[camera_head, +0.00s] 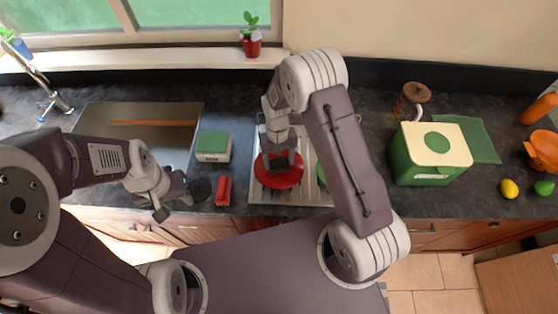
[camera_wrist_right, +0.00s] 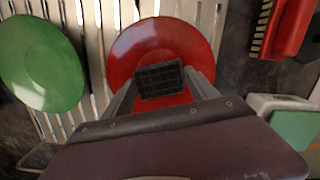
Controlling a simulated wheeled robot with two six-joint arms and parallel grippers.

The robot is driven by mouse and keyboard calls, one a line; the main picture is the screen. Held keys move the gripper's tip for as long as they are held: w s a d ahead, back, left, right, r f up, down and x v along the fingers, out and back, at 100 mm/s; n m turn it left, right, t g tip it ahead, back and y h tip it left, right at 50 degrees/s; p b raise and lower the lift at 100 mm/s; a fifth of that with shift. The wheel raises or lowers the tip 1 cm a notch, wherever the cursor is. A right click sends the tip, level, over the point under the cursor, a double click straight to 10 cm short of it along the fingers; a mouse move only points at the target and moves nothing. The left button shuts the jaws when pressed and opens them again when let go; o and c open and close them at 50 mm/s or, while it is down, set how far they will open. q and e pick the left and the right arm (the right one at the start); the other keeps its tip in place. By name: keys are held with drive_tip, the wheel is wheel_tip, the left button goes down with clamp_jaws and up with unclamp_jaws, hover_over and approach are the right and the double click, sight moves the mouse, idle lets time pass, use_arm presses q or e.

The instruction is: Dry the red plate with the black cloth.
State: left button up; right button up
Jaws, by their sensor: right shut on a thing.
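The red plate (camera_head: 290,178) lies on the slatted drying rack (camera_head: 258,197) in the head view. It also fills the upper middle of the right wrist view (camera_wrist_right: 185,35). My right gripper (camera_head: 275,158) is over the plate and shut on the black cloth (camera_wrist_right: 160,80), a small dark folded pad. The cloth overlaps the plate's middle in the right wrist view; whether it touches is hard to tell. My left gripper (camera_head: 175,192) is low at the front of the counter, left of the rack; its jaws are unclear.
A green plate (camera_wrist_right: 40,62) is on the rack beside the red plate. A red brush (camera_head: 223,190) and a green-topped white box (camera_head: 213,145) stand left of the rack. A green and cream appliance (camera_head: 428,155) stands to the right. The sink (camera_head: 135,125) is at left.

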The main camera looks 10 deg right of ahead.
wheel_tip(320, 180, up, 6)
drive_tip(key=p, duration=0.4)
drive_tip(key=shift+s, duration=0.1)
drive_tip(key=shift+f, duration=0.1)
